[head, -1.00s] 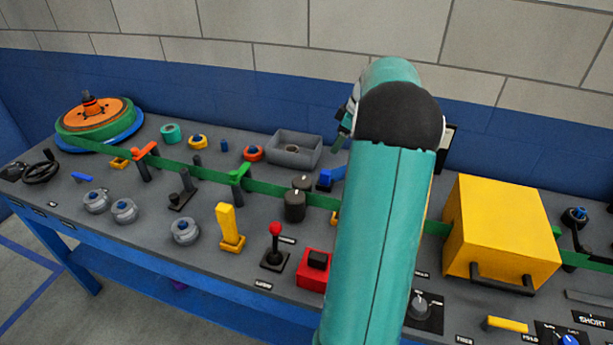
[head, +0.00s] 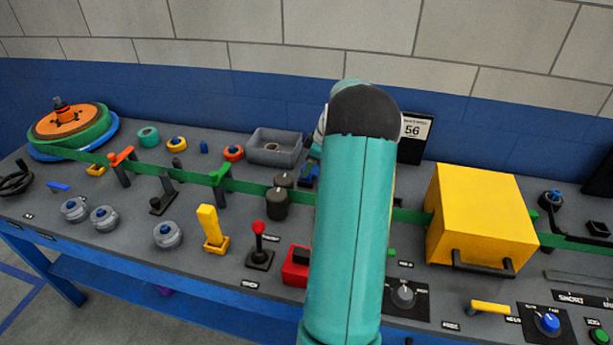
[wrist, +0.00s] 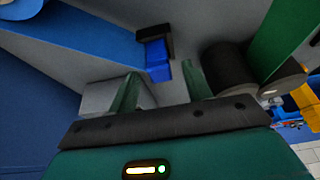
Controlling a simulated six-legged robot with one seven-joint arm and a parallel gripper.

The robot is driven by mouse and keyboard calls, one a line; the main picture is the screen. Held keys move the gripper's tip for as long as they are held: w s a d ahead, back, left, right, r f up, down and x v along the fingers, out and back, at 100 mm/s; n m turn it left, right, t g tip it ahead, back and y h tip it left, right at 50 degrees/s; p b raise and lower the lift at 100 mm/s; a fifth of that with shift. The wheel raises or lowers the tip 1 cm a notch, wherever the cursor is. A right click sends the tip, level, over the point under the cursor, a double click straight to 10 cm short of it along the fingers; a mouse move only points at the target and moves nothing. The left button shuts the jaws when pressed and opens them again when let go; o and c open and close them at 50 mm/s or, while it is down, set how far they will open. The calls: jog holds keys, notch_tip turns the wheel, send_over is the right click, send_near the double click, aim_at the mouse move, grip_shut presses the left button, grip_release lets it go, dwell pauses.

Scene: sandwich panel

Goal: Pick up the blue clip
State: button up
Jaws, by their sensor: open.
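The blue clip (wrist: 157,61) shows in the wrist view as a bright blue block against a black piece, on the grey bench top. In the head view it shows in part (head: 308,177), beside my arm, which hides the rest. My gripper (wrist: 163,82) is open and empty. Its two green fingers point toward the clip, which lies just beyond the fingertips and roughly between them. I cannot tell the exact gap. In the head view the fingers are hidden behind my arm.
Black rollers (head: 277,205) and the green belt (head: 250,187) stand close to the clip. A grey tray (head: 275,158) is behind to the left. A yellow box (head: 482,215) is to the right. A red-knobbed lever (head: 259,245) and yellow handle (head: 212,228) stand in front.

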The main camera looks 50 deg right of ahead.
jog(key=shift+x, duration=1.2)
grip_shut()
jog(key=shift+r, duration=0.1)
